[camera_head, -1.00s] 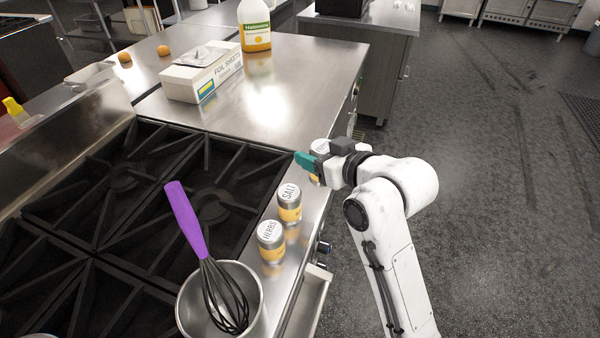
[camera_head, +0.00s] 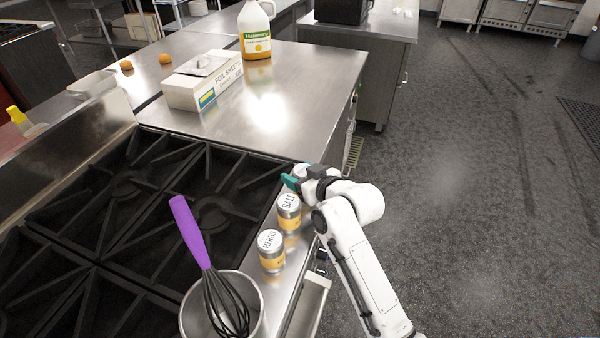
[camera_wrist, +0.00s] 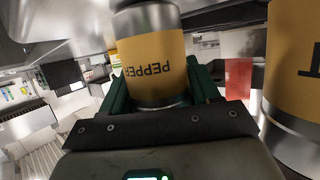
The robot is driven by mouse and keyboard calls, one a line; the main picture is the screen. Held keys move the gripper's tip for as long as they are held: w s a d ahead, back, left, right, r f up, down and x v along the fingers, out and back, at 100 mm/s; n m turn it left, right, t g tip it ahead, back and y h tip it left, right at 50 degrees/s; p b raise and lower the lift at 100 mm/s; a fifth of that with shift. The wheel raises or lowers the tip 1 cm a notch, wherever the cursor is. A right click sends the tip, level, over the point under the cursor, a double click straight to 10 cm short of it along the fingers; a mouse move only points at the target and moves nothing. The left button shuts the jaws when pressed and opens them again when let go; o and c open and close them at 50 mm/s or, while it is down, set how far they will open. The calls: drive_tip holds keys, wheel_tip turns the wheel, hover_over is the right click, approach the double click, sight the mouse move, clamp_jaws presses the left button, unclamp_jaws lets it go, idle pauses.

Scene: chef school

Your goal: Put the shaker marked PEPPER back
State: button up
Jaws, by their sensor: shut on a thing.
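The PEPPER shaker (camera_wrist: 150,62), with a yellow band and silver ends, is between the green fingers of my gripper (camera_wrist: 158,88) in the wrist view. In the head view my gripper (camera_head: 291,178) is shut on it at the steel ledge, and only the pale top of the PEPPER shaker (camera_head: 301,169) shows. The SALT shaker (camera_head: 289,213) stands upright just nearer than it, and the HERBS shaker (camera_head: 271,251) stands nearer still. I cannot tell whether the PEPPER shaker's base touches the ledge.
The black stove grates (camera_head: 120,190) lie left of the ledge. A steel pot (camera_head: 188,312) holding a purple-handled whisk (camera_head: 190,232) stands at the front. The steel counter (camera_head: 310,90) beyond has clear room, with a foil sheets box (camera_head: 205,85) and a jug (camera_head: 257,35) at its far side.

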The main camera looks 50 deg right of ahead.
drive_tip(key=o, duration=1.2)
drive_tip(key=shift+f, duration=0.1)
drive_tip(key=shift+c, duration=0.2)
drive_tip(key=shift+s, duration=0.1)
drive_tip(key=b+v, duration=0.1)
drive_tip(key=v, duration=1.1)
